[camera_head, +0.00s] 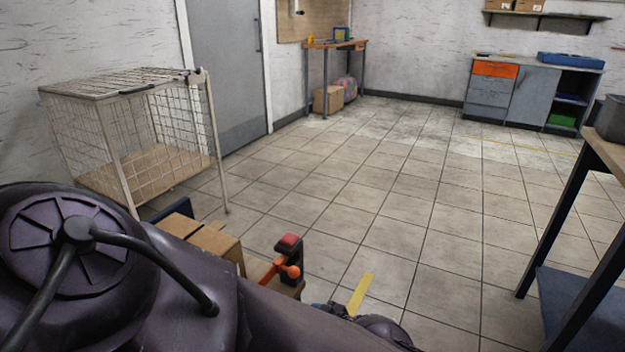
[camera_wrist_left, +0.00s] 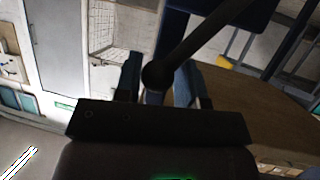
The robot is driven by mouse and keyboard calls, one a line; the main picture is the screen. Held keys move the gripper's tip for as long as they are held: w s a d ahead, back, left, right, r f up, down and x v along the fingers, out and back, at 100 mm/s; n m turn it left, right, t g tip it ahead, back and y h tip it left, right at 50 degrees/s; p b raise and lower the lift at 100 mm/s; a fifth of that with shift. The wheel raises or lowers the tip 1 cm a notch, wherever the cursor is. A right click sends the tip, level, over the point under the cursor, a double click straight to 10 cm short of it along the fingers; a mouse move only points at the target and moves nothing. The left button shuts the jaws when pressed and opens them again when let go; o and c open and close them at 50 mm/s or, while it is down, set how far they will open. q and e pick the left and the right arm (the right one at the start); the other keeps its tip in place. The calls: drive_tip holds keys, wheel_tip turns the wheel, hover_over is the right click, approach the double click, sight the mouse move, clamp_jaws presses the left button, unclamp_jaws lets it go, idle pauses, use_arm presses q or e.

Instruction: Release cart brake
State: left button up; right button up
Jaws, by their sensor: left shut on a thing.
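In the left wrist view, my left gripper (camera_wrist_left: 160,66) is shut on a dark lever (camera_wrist_left: 188,46) with a round knob, which lies between the two blue-grey fingers. I cannot tell for certain that this is the cart brake. Dark blue frame bars and a brown wooden board (camera_wrist_left: 275,115) show beside it, perhaps parts of the cart. In the head view my purple arm fills the lower left and hides most of what is below it. My right gripper is in neither view.
Cardboard boxes (camera_head: 215,240) sit just beyond my arm. A wire cage (camera_head: 135,130) stands at the left by a grey door (camera_head: 225,70). A table (camera_head: 606,150) with dark legs is at the right. The tiled floor (camera_head: 400,200) between is clear.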

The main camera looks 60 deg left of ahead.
use_arm(q)
clamp_jaws()
